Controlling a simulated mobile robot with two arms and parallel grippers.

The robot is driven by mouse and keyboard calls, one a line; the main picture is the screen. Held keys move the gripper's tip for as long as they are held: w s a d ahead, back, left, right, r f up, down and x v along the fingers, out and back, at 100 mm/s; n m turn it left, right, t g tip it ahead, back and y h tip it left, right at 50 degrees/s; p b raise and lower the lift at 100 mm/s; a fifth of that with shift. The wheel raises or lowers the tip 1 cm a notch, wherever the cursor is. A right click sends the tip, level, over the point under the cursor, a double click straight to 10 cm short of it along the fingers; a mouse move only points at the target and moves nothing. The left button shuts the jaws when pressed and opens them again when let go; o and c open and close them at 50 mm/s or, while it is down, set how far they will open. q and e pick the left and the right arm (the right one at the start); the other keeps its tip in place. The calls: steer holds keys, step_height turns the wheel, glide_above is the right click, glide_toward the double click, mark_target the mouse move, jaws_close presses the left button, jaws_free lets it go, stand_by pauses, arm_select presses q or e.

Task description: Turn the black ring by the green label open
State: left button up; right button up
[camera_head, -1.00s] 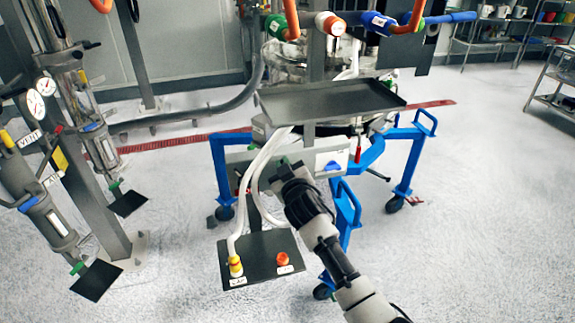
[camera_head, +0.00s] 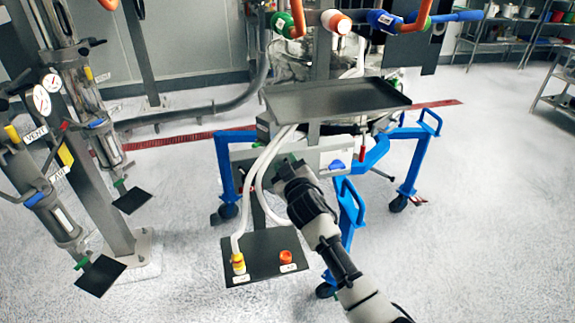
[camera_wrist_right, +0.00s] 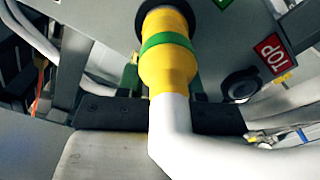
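In the right wrist view a black ring (camera_wrist_right: 147,9) surrounds the top of a yellow connector (camera_wrist_right: 168,70) with a green band. A green label (camera_wrist_right: 222,3) is cut by the top edge, just right of it. A white hose (camera_wrist_right: 170,130) runs from the connector and bends right, close to the camera. My right gripper (camera_wrist_right: 170,117) shows as black parts on both sides of the hose; the hose hides the middle, so its opening is unclear. In the head view my right gripper (camera_head: 283,168) is at the grey panel below the tray. My left gripper is not in view.
A red STOP label (camera_wrist_right: 270,53) is beside a round black part (camera_wrist_right: 240,84). In the head view a dark tray (camera_head: 340,98) hangs above my gripper. Blue wheeled legs (camera_head: 415,165) and white hoses (camera_head: 262,165) are close by. Open floor lies at the right.

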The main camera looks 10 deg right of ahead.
steer(key=shift+s, duration=0.1)
steer(key=s, duration=1)
steer(key=shift+s+d, duration=0.2)
steer(key=shift+s, duration=0.1)
